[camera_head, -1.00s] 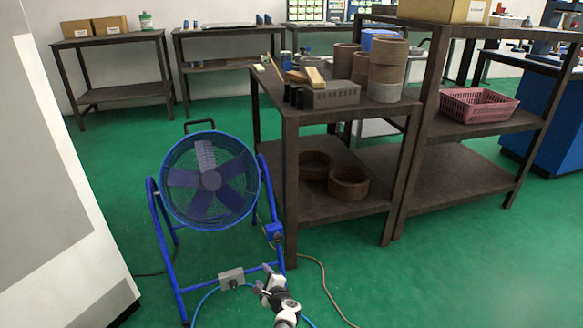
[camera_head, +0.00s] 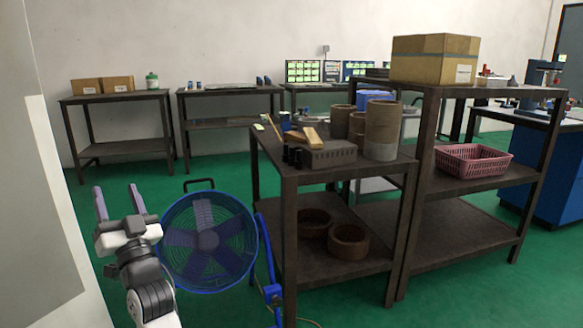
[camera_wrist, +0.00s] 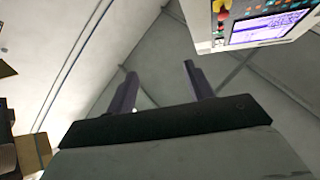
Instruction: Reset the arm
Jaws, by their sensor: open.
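My gripper (camera_head: 118,203) is raised at the lower left of the head view, in front of the blue fan. Its two purple-grey fingers point up and stand apart with nothing between them. In the wrist view the open fingers (camera_wrist: 158,90) point toward a plain pale wall and ceiling area. My arm below it partly hides the left side of the fan's stand.
A blue fan (camera_head: 208,240) stands on the green floor right of my gripper. A dark workbench (camera_head: 345,172) with brown cylinders stands further right. A white cabinet (camera_head: 50,200) is close on the left. A control panel (camera_wrist: 265,22) shows in the wrist view.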

